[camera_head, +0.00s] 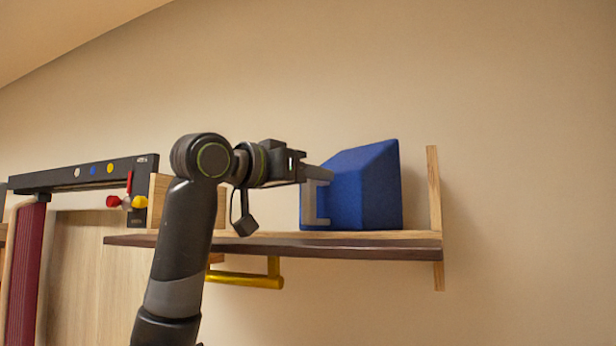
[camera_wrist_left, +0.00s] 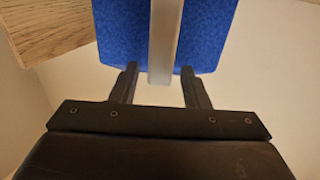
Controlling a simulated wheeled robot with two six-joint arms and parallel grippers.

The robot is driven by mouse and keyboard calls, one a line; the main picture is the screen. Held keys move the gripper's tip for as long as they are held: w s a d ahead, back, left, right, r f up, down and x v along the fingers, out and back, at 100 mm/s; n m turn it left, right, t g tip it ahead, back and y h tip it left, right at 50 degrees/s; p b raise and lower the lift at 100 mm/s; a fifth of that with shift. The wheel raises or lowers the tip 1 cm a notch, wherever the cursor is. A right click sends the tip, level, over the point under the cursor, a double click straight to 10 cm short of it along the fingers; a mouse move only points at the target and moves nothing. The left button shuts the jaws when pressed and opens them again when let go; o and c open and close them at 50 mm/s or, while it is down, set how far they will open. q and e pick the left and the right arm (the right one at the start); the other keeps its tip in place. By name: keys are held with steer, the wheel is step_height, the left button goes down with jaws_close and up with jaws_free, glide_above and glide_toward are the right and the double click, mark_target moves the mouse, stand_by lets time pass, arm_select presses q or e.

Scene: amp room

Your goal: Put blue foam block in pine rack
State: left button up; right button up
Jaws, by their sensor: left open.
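The blue foam block (camera_head: 365,188) has a sloped top and a grey handle (camera_head: 309,205) on its left face. It stands upright on the pine rack (camera_head: 434,190), near the rack's right end board. My left gripper (camera_head: 312,173) reaches in from the left at the top of the handle. In the left wrist view, my left gripper (camera_wrist_left: 159,85) is open, and the grey handle (camera_wrist_left: 163,50) runs between its two fingers in front of the blue foam block (camera_wrist_left: 120,35). Whether the fingers touch the handle, I cannot tell. My right gripper is not in view.
The pine rack lies on a dark-edged shelf (camera_head: 390,248) on the wall. A yellow bar (camera_head: 245,280) hangs below it. On the left is a dark rail (camera_head: 85,175) with coloured dots, and red and yellow knobs (camera_head: 127,202). The wall at right is clear.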

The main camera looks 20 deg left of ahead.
arm_select(q)
steer(key=shift+s+a+f+b, duration=0.15)
steer(key=shift+s+a+b, duration=0.05)
steer(key=shift+s+b, duration=0.4)
steer(key=b+v, duration=0.6)
steer(key=v, duration=0.5)
steer(key=shift+w, duration=0.1)
